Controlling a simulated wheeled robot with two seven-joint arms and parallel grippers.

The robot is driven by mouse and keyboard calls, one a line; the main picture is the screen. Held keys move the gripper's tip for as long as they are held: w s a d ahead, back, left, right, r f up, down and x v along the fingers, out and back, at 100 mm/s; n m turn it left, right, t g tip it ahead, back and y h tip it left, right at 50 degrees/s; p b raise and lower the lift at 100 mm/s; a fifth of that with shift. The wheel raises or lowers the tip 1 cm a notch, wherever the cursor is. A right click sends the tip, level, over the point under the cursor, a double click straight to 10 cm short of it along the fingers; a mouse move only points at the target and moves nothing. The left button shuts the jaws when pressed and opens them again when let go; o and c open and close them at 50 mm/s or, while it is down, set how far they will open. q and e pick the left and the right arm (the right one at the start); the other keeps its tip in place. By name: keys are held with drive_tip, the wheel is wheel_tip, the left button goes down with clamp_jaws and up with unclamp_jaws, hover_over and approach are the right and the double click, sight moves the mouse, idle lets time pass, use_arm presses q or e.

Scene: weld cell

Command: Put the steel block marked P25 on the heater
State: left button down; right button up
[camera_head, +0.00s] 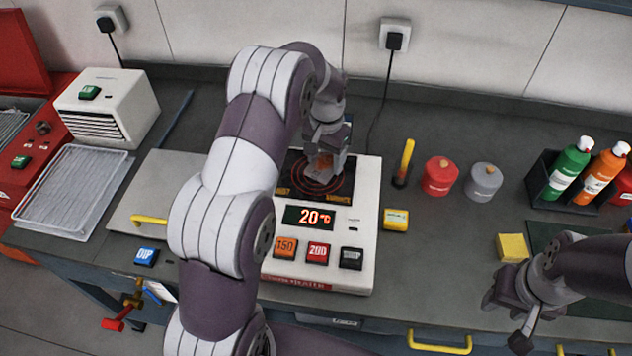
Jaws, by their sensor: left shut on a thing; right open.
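The heater (366,222) is a white unit in the middle of the bench. Its display reads 20 °C, and a dark plate (290,172) with red rings is on top. My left gripper (325,172) is low over this plate, shut on a small block that the fingers mostly hide. I cannot read a P25 mark on it or tell whether it touches the plate. My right gripper (508,306) is open and empty at the bench's front right, apart from the heater. No other steel block marked P25 can be made out.
Right of the heater are a yellow block (396,220), a yellow-handled tool (404,163), a red canister (440,176) and a grey one (482,181). A bottle holder (545,190) stands further right. A wire tray (75,190) is left. My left arm covers the heater's left side.

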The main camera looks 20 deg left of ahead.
sight(314, 168)
use_arm(q)
drive_tip(key=s, duration=0.1)
drive_tip(key=a, duration=0.1)
drive_tip(key=s, duration=0.1)
drive_tip(key=shift+s+a+f+p, duration=0.25)
drive_tip(key=shift+s+a+p, duration=0.05)
drive_tip(key=shift+a, duration=0.05)
drive_tip(key=f, duration=0.3)
drive_tip(key=f+p, duration=0.1)
drive_tip(key=shift+w+f, duration=0.2)
drive_tip(key=shift+w, duration=0.1)
drive_tip(key=shift+s+r, duration=0.1)
drive_tip(key=shift+s, duration=0.05)
use_arm(e)
drive_tip(key=shift+s+r, duration=0.15)
drive_tip(key=shift+r, duration=0.45)
drive_tip(key=shift+s+r, duration=0.15)
drive_tip(key=shift+r, duration=0.45)
use_arm(q)
drive_tip(key=shift+c, duration=1)
unclamp_jaws()
drive_tip(key=shift+f, duration=0.25)
use_arm(e)
drive_tip(key=shift+f, duration=0.1)
use_arm(q)
drive_tip(key=shift+r, duration=0.1)
